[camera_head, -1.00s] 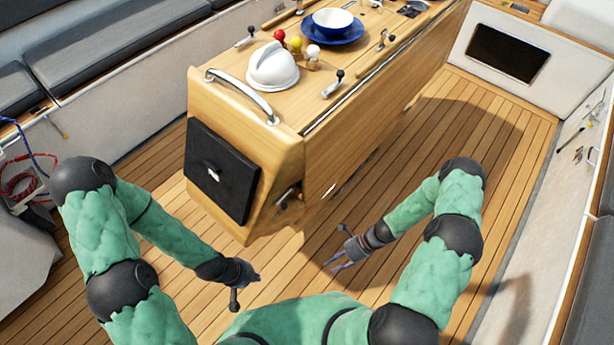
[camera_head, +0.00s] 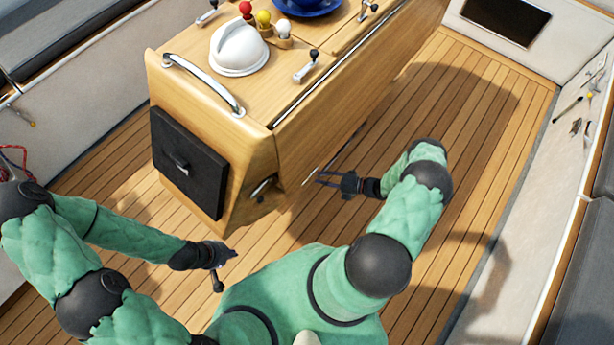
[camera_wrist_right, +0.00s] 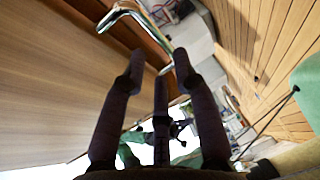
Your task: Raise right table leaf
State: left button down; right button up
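The wooden right table leaf (camera_head: 338,100) hangs down along the right side of the cockpit table (camera_head: 180,75) in the head view. My right gripper (camera_head: 319,177) is beside the leaf's lower near end, with its fingers pointing left toward it. In the right wrist view my right gripper (camera_wrist_right: 158,64) has its fingers apart and nothing between them. A wood panel fills the left of that view, and a curved chrome handle (camera_wrist_right: 143,16) lies beyond the fingertips. My left gripper (camera_head: 234,253) is low over the deck in front of the table; its finger gap is too small to judge.
On the table top are a white compass dome (camera_head: 238,48), a chrome rail (camera_head: 205,85), a blue plate (camera_head: 306,5), and a winch handle (camera_head: 306,67). A black panel (camera_head: 188,162) is on the table's near end. The teak deck (camera_head: 470,130) to the right is clear.

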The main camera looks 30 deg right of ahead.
jog(key=shift+b+x, duration=0.55)
jog(key=shift+x, duration=2.6)
grip_shut()
